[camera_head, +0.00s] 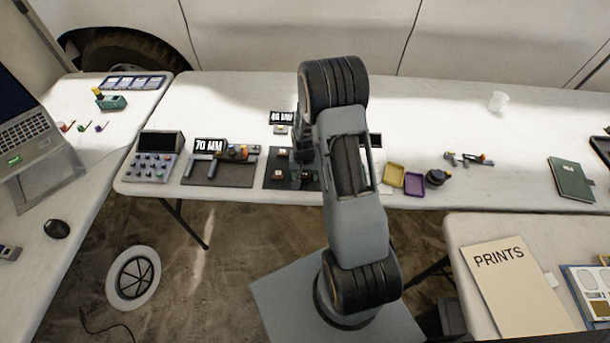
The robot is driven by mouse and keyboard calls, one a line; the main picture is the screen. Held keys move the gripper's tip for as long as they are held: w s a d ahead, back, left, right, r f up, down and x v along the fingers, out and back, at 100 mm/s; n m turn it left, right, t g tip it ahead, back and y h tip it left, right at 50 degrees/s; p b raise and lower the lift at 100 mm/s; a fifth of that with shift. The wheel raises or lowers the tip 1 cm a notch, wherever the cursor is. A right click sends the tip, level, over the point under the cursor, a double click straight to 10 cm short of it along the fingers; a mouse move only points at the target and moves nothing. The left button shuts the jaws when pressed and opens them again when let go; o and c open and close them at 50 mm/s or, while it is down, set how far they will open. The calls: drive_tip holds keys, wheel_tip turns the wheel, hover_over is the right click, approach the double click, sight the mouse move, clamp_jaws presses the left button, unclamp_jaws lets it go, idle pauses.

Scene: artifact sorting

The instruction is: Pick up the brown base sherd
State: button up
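I cannot pick out the brown base sherd with certainty. Small brownish pieces (282,152) lie on a dark mat (270,182) on the far table, left of my arm. My arm rises in the middle and hides part of this mat and the table behind it. My gripper (301,172) seems to reach down over the mat's right part, close to the small pieces. It is dark, small and partly covered by the arm, so its fingers and anything between them are unclear.
A second dark mat (218,179) holds a grey tool and orange-brown pieces, beside a "70 MM" sign (209,145). A button console (153,166) stands left. Yellow (394,177) and purple (414,184) trays lie right of my arm.

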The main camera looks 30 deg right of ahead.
drive_tip(key=c, duration=0.7)
drive_tip(key=shift+r, duration=0.15)
drive_tip(key=shift+c, duration=0.2)
